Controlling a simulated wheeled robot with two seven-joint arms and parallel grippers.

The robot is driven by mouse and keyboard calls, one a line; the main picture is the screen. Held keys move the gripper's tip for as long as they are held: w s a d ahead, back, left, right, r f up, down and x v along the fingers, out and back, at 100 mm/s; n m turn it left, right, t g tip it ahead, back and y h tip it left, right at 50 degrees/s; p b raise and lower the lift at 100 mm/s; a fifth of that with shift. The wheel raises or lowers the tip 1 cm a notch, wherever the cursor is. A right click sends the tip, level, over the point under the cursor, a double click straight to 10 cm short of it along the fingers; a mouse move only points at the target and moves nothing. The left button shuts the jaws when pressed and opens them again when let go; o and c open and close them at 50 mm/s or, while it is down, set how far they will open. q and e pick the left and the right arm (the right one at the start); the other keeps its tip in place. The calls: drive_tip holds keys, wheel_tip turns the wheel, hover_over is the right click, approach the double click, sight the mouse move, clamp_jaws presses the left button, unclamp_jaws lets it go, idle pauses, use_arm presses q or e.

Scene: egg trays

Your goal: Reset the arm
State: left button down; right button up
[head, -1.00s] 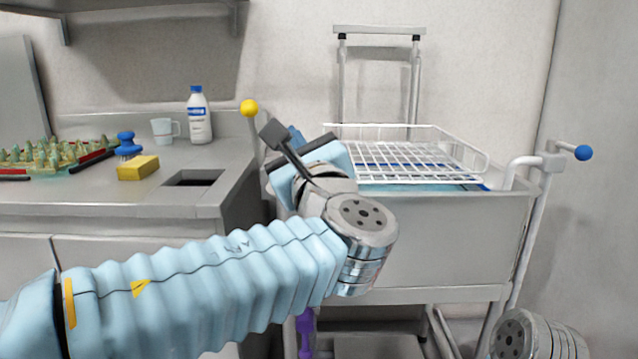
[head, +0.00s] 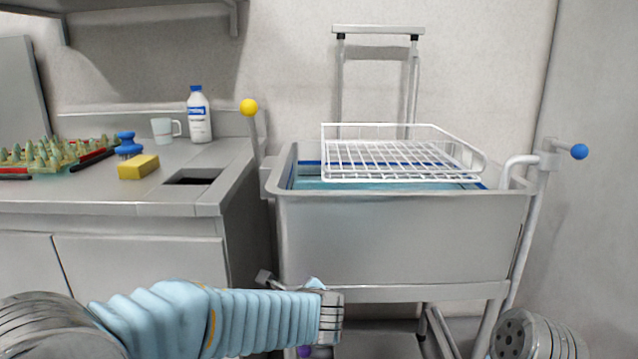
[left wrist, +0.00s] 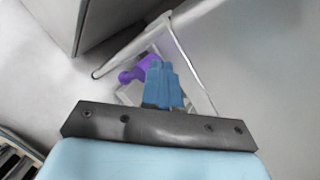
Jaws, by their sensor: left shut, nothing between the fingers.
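My left arm comes in low from the left in the head view, with its light blue sleeve across the lower left and its wrist below the trolley's basin. The fingers of my left gripper (left wrist: 163,83) show in the left wrist view as blue tips held together, with nothing between them. They point down over the floor, near the trolley's white legs and a purple object (left wrist: 138,72). In the head view the wrist mostly hides this gripper. A metal part of my right arm shows at the lower right, but its gripper is out of view.
The trolley's grey basin (head: 400,238) holds bluish water, with a white wire basket (head: 455,147) across its top. On the left counter (head: 100,208) are an egg tray (head: 14,173), a yellow sponge (head: 138,167), a blue brush (head: 128,147), a mug (head: 161,130) and a white bottle (head: 199,118).

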use_arm(q)
drive_tip(key=s+a+f+n+g+h, duration=0.1)
drive_tip(key=s+f+n+g, duration=0.1)
drive_tip(key=f, duration=0.6)
drive_tip(key=s+a+f+n+g, duration=0.1)
drive_tip(key=s+f+n+g, duration=0.15)
drive_tip(key=f, duration=0.55)
drive_tip(key=s+a+f+n+g+h, duration=0.2)
drive_tip(key=s+f+n+h, duration=0.1)
drive_tip(key=s+f+n, duration=0.7)
drive_tip(key=s+a+f+n+g+h, duration=0.3)
drive_tip(key=s+f+n, duration=0.8)
drive_tip(key=f+n, duration=0.2)
drive_tip(key=shift+f, duration=0.3)
